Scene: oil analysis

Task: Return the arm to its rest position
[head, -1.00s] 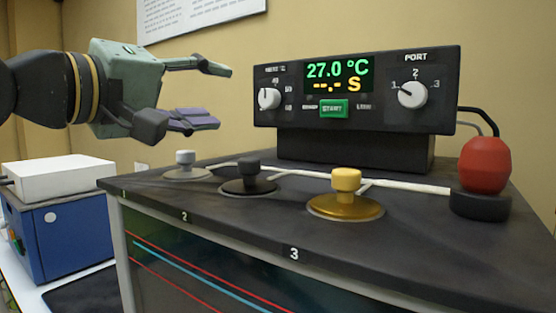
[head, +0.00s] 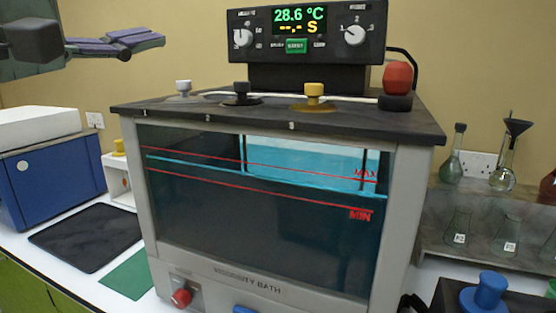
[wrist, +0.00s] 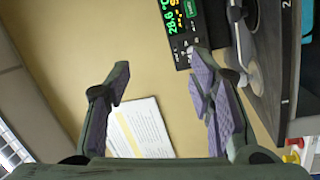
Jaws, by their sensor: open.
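My gripper shows at the top left of the head view, with one purple-padded finger (head: 125,42) in sight and the rest cut off by the frame edge. In the wrist view my gripper (wrist: 165,88) is open, its two purple-padded fingers spread wide with nothing between them. It is in the air, up and left of the viscosity bath (head: 270,215) and apart from it. Beyond the fingers in the wrist view are the wall and a white printed sheet (wrist: 143,128).
The bath's dark lid (head: 420,117) carries white, black and gold knobs, a red bulb (head: 397,78) and the control box (head: 300,30), reading 28.6 °C. A blue device (head: 55,180) stands left. A dark mat (head: 87,237) lies clear. Flasks (head: 503,160) stand on a shelf at right.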

